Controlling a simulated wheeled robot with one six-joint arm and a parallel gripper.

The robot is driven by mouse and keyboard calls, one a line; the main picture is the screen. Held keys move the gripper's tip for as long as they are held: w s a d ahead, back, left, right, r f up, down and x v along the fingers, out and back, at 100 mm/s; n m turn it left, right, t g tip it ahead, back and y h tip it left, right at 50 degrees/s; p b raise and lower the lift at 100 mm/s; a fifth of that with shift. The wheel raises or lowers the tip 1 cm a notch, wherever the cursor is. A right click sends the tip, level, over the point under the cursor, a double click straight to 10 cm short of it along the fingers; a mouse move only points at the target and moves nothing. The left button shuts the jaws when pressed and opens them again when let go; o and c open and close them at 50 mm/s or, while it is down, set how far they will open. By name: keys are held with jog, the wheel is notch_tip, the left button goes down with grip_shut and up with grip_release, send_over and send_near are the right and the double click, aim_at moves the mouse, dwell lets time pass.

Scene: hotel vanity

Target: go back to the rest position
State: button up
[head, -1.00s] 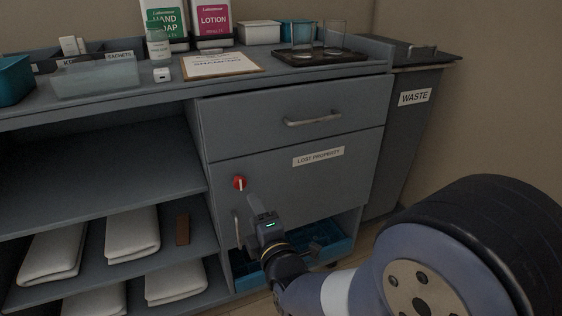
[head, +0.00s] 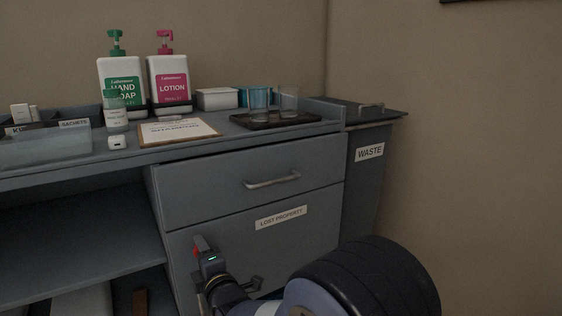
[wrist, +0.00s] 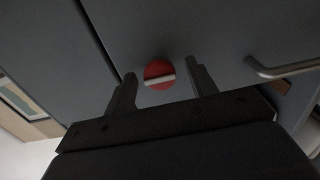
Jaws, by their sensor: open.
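My gripper (head: 204,247) is in front of the lost property door (head: 300,245), at its left side. It is open and holds nothing. In the wrist view the two fingers (wrist: 160,72) stand apart, one on either side of a round red knob (wrist: 159,74) with a white bar across it. I cannot tell the exact gap between the fingertips and the door. In the head view only a sliver of red shows beside the gripper; the rest of the knob is hidden. A metal handle (wrist: 286,69) is at the right in the wrist view.
A drawer with a bar handle (head: 272,181) is above the door. The counter holds a soap bottle (head: 121,82), a lotion bottle (head: 168,85), a clipboard (head: 178,132) and a dark tray (head: 240,122) with glasses. A waste bin (head: 362,180) stands right of the cabinet. Open shelves are at left.

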jog(key=shift+s, duration=0.1)
dwell(0.3)
jog(key=p+v, duration=0.2)
jog(key=v, duration=0.9)
jog(key=w+a+m+p, duration=0.6)
jog(key=w+m+p, duration=0.3)
jog(key=m, duration=0.9)
jog(key=shift+w+p, duration=0.2)
jog(key=shift+p, duration=0.7)
jog(key=shift+d, duration=0.1)
